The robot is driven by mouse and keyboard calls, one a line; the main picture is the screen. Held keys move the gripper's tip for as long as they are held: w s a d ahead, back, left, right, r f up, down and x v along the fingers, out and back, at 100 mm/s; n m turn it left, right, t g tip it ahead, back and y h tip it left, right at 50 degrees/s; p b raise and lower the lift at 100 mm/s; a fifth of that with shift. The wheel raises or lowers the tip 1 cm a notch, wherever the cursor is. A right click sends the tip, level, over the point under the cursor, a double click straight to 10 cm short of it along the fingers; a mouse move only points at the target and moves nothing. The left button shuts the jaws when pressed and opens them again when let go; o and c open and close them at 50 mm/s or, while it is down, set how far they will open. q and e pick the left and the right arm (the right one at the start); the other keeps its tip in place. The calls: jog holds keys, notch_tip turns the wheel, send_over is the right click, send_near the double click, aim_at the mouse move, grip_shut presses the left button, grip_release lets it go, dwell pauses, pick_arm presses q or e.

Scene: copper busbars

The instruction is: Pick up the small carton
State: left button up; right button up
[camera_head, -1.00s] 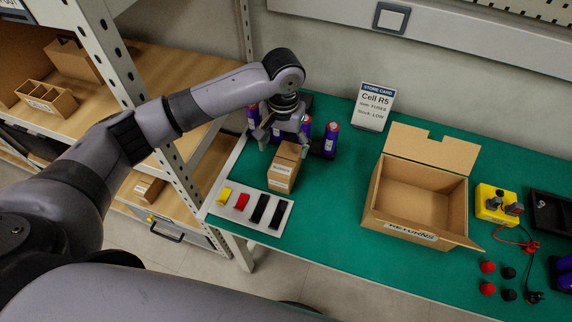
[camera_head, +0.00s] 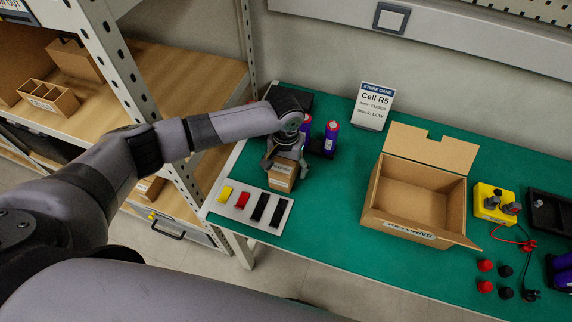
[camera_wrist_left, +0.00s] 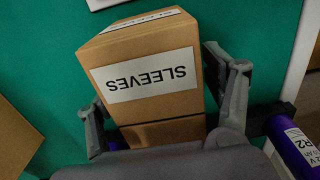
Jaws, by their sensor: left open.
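The small carton (camera_head: 281,178) is a brown box that stands on the green bench behind the tray of coloured sleeves. In the left wrist view the carton (camera_wrist_left: 150,75) carries a white label reading "SLEEVES". My left gripper (camera_head: 284,168) is above the carton with its fingers reaching down around its far part. In the left wrist view the gripper (camera_wrist_left: 165,105) is open, with one finger on each side of the carton. A gap shows beside the fingers; contact is hard to tell. My right gripper is not in view.
Purple cells (camera_head: 330,139) stand close behind and right of the gripper. A white tray (camera_head: 235,213) with yellow, red and black pieces lies in front. An open "RETURNS" box (camera_head: 373,200) stands to the right. A store card (camera_head: 373,106) stands at the back. Green bench between carton and box is free.

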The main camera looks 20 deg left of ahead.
pick_arm(q)
jog(key=c, duration=1.5)
jog(key=shift+r, duration=0.1)
jog(key=shift+c, duration=0.5)
jog(key=shift+r, duration=0.15)
